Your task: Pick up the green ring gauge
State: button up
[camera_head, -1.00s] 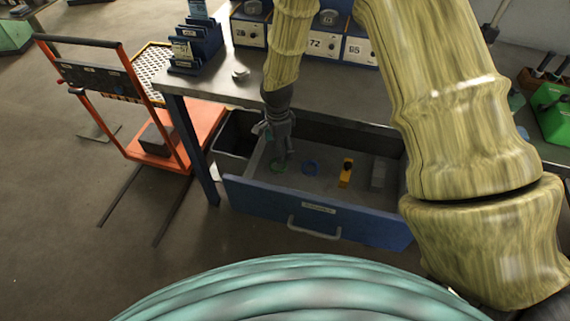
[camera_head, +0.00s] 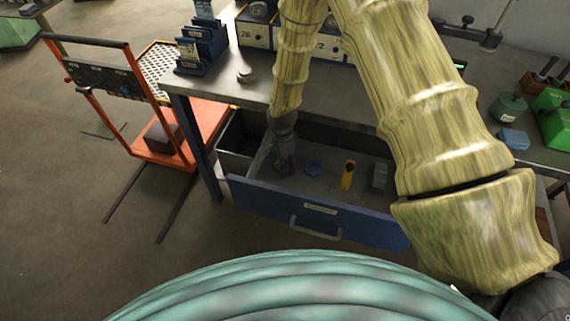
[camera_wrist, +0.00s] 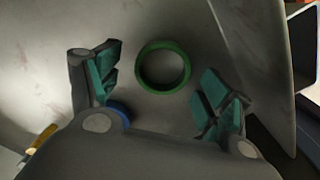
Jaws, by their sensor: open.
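The green ring gauge (camera_wrist: 163,88) lies flat on the drawer floor (camera_wrist: 170,25) in the wrist view. It sits between and just beyond the open fingertips of my gripper (camera_wrist: 158,88), and none of it is held. In the head view my gripper (camera_head: 284,160) reaches down into the left part of the open blue drawer (camera_head: 320,209), and the green ring is mostly hidden behind it there. How much height is left between the fingers and the floor is hard to tell.
A blue ring (camera_head: 312,168) lies just right of my gripper, partly hidden by a finger in the wrist view (camera_wrist: 120,113). A yellow item (camera_head: 348,175) and a grey block (camera_head: 379,177) lie farther right. Drawer walls surround the gripper; the bench top (camera_head: 340,118) is behind.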

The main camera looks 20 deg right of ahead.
jog(key=shift+f, duration=0.25)
jog(key=c, duration=1.2)
jog(key=shift+o, duration=0.2)
jog(key=shift+r, duration=0.15)
